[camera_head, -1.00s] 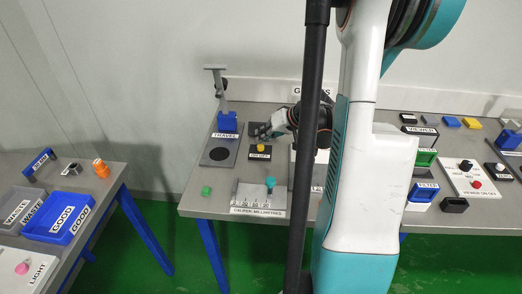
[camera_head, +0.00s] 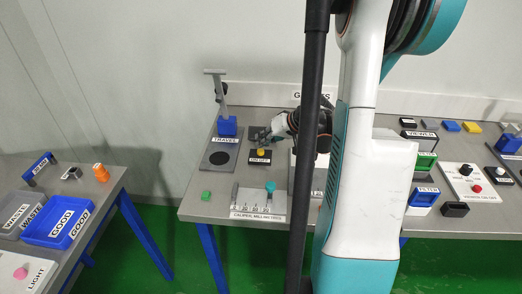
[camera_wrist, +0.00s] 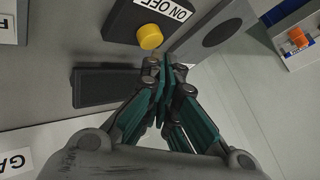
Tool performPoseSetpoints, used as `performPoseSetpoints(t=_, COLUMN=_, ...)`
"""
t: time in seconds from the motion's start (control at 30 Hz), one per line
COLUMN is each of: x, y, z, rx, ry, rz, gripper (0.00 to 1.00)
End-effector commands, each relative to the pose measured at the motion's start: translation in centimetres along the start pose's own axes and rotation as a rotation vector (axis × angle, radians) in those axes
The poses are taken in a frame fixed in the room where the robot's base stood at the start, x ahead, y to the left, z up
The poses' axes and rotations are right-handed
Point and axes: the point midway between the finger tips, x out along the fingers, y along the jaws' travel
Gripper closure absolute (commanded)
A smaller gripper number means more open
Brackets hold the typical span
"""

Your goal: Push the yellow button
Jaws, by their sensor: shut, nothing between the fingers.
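The yellow button (camera_head: 261,152) is a small round knob on a dark box with an ON OFF label, on the far table left of my arm. It also shows in the wrist view (camera_wrist: 149,36), standing up from the box (camera_wrist: 122,22). My gripper (camera_head: 268,138) is beside and behind the button in the head view. In the wrist view my gripper (camera_wrist: 163,64) is shut and empty, its teal fingers together. The tips appear close to the button's lower right side, with a small gap in the picture; I cannot tell whether they touch.
A dark flat block (camera_wrist: 105,87) lies near the fingers. A grey plate with a dark disc (camera_head: 220,157) and a blue-based stand (camera_head: 228,126) are left of the button box. The caliper panel (camera_head: 258,205) and a green block (camera_head: 206,195) are in front.

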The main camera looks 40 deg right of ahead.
Motion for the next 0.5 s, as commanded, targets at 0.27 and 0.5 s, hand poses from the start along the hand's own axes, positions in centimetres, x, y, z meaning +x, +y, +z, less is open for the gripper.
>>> performPoseSetpoints(t=0.27, x=0.00, y=0.00, z=0.00, rx=0.000, ry=0.000, rz=0.000, gripper=1.00)
performPoseSetpoints(t=0.5, x=0.39, y=0.28, z=0.29, rx=0.000, ry=0.000, rz=0.000, gripper=1.00)
